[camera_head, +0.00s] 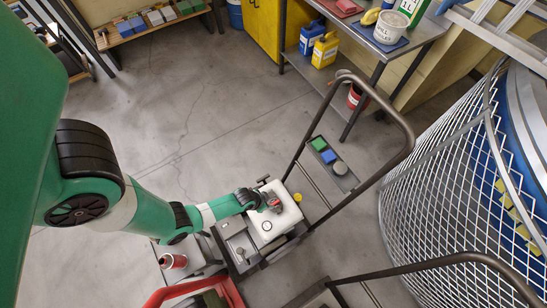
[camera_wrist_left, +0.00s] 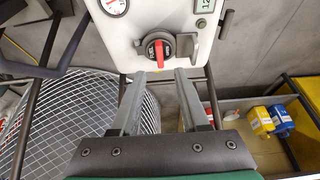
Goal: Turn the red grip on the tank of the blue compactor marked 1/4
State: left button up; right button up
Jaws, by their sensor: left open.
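My left arm reaches over a white tank (camera_head: 284,231) on a wheeled machine in the head view. My left gripper (camera_head: 268,204) is at the tank, and a small red part, the grip (camera_head: 275,205), shows beside it. In the left wrist view the red grip (camera_wrist_left: 159,51) stands upright on a dark round knob on the tank's white face (camera_wrist_left: 120,30). My left gripper (camera_wrist_left: 160,75) is open, its two fingers apart, with the grip ahead of the gap and not between them. A grey bracket is right of the knob.
A gauge (camera_wrist_left: 114,5) is on the white face. The machine's dark handle frame (camera_head: 400,115) rises to the right of the tank. A mesh-covered blue cylinder (camera_head: 465,190) stands at the right. A red frame (camera_head: 190,291) is at the lower left.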

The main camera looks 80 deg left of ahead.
aim_at(275, 203)
pick_arm(q)
jog(key=b+x, duration=0.4)
jog(key=x, duration=0.3)
jog(key=shift+w+a+f, duration=0.1)
jog(key=shift+w+f, duration=0.05)
jog(key=shift+f, duration=0.05)
grip_shut()
